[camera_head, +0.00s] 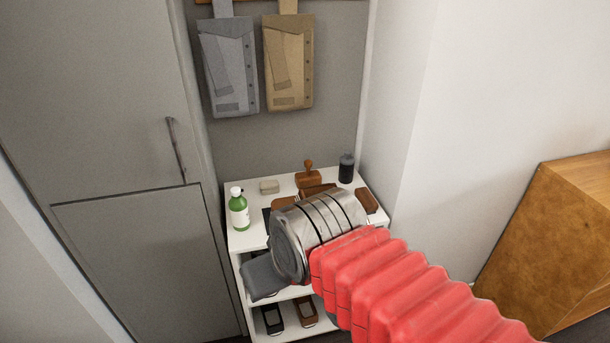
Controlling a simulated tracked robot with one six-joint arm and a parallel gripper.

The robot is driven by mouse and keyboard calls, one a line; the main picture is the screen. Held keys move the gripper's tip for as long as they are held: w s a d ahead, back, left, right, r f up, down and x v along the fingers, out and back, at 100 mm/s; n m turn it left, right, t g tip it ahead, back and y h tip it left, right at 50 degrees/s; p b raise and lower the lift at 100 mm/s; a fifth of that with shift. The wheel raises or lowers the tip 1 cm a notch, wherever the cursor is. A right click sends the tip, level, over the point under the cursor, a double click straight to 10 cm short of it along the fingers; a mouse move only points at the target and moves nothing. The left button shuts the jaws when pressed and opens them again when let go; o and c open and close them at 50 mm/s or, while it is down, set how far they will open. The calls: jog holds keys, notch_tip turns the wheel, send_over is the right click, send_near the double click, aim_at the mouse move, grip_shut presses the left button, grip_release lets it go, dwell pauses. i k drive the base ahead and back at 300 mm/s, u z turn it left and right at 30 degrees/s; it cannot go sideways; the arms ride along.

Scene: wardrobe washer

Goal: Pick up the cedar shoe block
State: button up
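Several brown wooden-looking items lie on the white shelf's top, and I cannot tell for sure which is the cedar shoe block. One is a brown block with an upright knob (308,178) at the back. Another is a plain brown block (367,200) at the right edge. More brown pieces (284,203) show in the middle, partly hidden behind my metal wrist. My arm reaches in from the lower right, over the shelf's front.
The white shelf unit (244,240) also bears a green bottle (238,210), a pale bar (269,187) and a dark jar (346,168). Shoes (304,311) stand below. A grey cabinet (130,250) is left, a white wall right, and a wooden cabinet (550,240) far right.

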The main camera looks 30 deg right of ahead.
aim_at(308, 178)
jog(key=i, duration=0.85)
